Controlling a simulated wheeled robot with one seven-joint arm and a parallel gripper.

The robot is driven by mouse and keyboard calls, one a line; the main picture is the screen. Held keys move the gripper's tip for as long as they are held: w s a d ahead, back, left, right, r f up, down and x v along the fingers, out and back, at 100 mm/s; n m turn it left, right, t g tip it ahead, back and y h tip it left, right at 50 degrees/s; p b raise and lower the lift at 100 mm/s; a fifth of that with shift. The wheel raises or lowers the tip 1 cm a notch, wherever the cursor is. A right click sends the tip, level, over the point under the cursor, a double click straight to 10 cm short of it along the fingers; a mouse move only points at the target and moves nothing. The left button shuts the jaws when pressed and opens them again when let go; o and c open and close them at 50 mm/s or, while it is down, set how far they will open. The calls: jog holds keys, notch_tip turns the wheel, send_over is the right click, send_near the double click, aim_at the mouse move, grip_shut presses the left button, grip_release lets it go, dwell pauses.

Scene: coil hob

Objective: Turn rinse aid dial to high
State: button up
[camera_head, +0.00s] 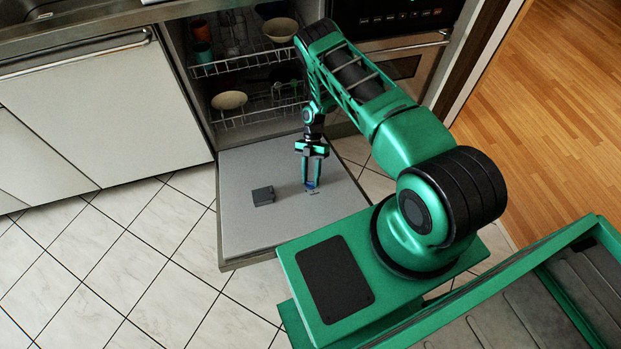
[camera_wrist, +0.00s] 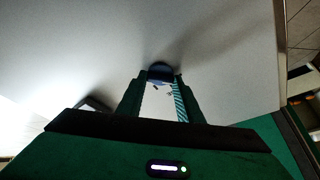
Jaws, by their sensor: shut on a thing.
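The rinse aid dial (camera_wrist: 160,73) is a small dark blue round knob on the inner face of the open dishwasher door (camera_head: 250,225). In the head view the dial (camera_head: 310,184) is a small blue spot at my fingertips, mostly hidden. My gripper (camera_head: 311,186) points down at the door, right of its middle. In the wrist view my gripper (camera_wrist: 160,82) has one finger on each side of the dial and is shut on it. Small dark marks show beside the dial, too small to read. I cannot tell the dial's setting.
A dark grey box-like dispenser (camera_head: 263,195) stands up from the door, left of my gripper. Behind, the dishwasher racks (camera_head: 245,66) hold bowls and cups. An oven (camera_head: 405,65) is at the right. Tiled floor is free left of the door.

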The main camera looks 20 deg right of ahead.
jog(key=shift+w+d+n, duration=0.15)
jog(key=shift+w+n, duration=0.15)
jog(key=shift+n, duration=0.3)
jog(key=o, duration=1.1)
jog(key=shift+s, duration=0.1)
jog(key=v, duration=1)
jog(key=shift+w+r, duration=0.25)
jog(key=shift+w, duration=0.1)
